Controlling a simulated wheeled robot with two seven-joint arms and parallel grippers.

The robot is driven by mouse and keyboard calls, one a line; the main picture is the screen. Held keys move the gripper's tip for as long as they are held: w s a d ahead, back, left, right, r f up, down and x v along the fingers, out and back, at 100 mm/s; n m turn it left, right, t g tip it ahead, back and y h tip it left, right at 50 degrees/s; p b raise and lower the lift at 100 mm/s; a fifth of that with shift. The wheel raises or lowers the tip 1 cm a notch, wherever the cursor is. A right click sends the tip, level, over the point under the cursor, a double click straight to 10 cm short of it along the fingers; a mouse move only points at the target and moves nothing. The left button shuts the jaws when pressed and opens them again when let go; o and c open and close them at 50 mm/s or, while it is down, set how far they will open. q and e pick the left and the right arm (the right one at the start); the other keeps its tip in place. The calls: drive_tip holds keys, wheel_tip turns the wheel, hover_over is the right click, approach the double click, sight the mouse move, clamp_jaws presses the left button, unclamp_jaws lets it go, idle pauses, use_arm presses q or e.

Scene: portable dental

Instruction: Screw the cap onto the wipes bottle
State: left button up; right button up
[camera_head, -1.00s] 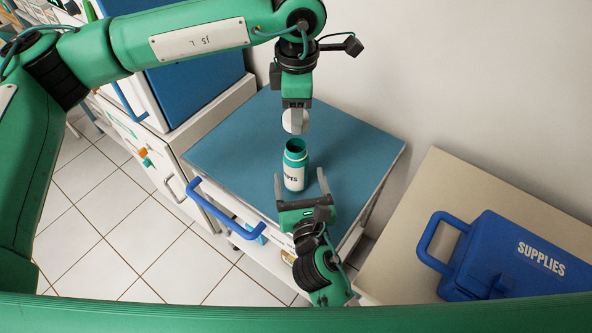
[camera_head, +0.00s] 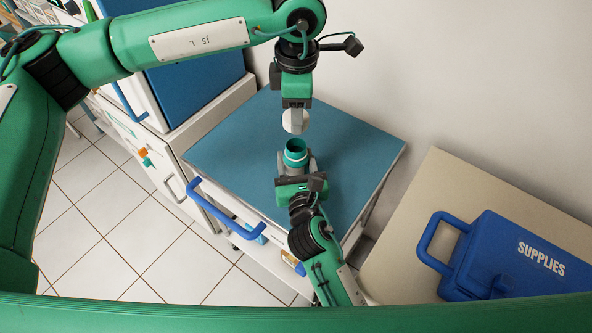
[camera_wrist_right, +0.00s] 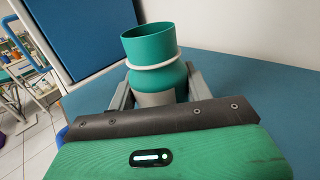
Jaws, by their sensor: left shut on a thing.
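The wipes bottle (camera_head: 296,154), green with an open top, stands upright on the blue cart top. It also shows in the right wrist view (camera_wrist_right: 160,75), with a pale ring around its neck. My left gripper (camera_head: 296,112) is shut on the round white cap (camera_head: 305,121) and holds it on edge, above and behind the bottle's mouth, apart from it. My right gripper (camera_head: 297,166) has one finger on each side of the bottle's body, low down; whether both fingers press on it I cannot tell. The bottle's label is mostly hidden by this gripper.
The blue cart top (camera_head: 235,150) is otherwise bare, with a blue handle (camera_head: 225,210) at its front left. A blue supplies case (camera_head: 510,255) lies on a beige surface (camera_head: 440,185) at the right. The white wall stands behind. A cabinet stands at the left.

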drive_tip(key=c, duration=0.6)
use_arm(q)
hover_over(297, 139)
drive_tip(key=s, duration=0.2)
drive_tip(key=shift+f, duration=2.5)
use_arm(e)
drive_tip(key=shift+o, duration=0.2)
use_arm(q)
drive_tip(key=shift+f, duration=0.9)
drive_tip(key=shift+f, duration=0.55)
